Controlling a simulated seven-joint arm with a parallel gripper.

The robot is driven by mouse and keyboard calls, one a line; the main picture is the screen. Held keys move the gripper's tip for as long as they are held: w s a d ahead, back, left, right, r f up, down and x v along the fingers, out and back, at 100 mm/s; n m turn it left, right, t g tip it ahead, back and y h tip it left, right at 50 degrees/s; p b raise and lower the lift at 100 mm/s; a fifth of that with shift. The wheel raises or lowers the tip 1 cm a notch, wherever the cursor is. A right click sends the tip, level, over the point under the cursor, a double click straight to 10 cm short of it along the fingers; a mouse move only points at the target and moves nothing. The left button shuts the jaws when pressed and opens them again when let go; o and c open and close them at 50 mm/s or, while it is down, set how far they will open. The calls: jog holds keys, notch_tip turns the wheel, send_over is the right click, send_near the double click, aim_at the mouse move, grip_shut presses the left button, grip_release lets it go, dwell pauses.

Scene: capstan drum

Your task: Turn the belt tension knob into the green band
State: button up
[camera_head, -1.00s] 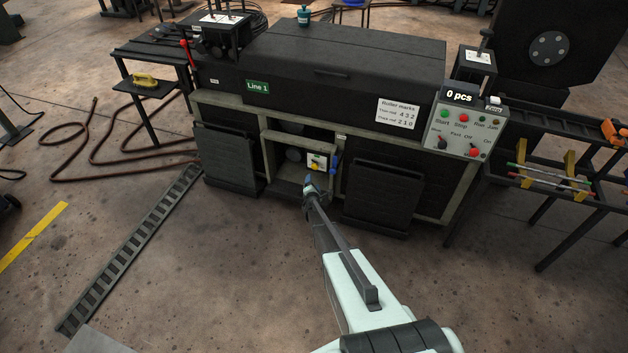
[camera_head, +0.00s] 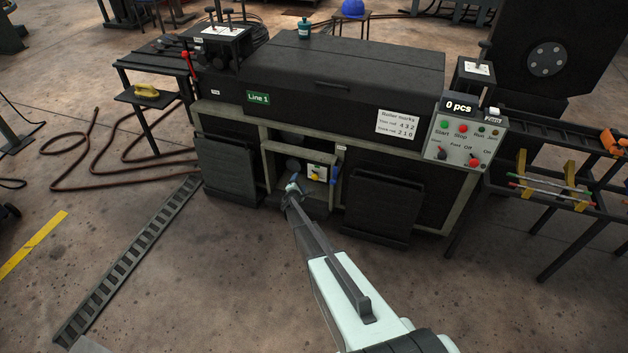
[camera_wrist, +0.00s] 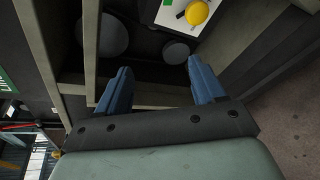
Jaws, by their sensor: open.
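The yellow knob (camera_head: 315,176), which looks like the belt tension knob, sits on a white plate (camera_head: 322,169) inside the open bay of the black machine. My gripper (camera_head: 292,187) is at the bay's mouth, left of and below the knob. In the wrist view its blue fingers (camera_wrist: 160,68) are apart with nothing between them.
Dark round rollers (camera_wrist: 105,36) lie left of the plate, one of them (camera_wrist: 176,52) near and below it. Frame posts and a ledge edge the bay.

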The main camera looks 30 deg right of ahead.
aim_at(314, 178)
jog(key=w+d+f+n+g, duration=0.1)
jog(key=w+d+f+n, duration=0.1)
jog(key=d+n, duration=0.1)
jog(key=w+d+f+n+g, duration=0.1)
jog(key=w+d+f+n, duration=0.1)
jog(key=d+f+n, duration=0.1)
jog(key=w+d+f+n+h, duration=0.1)
jog(key=w+d+f+n, duration=0.1)
jog(key=d, duration=0.3)
jog(key=shift+w+d+f+n+g, duration=0.15)
jog(key=shift+w+f+n+g, duration=0.2)
jog(key=shift+n, duration=0.55)
jog(key=shift+s, duration=0.15)
jog(key=c, duration=1)
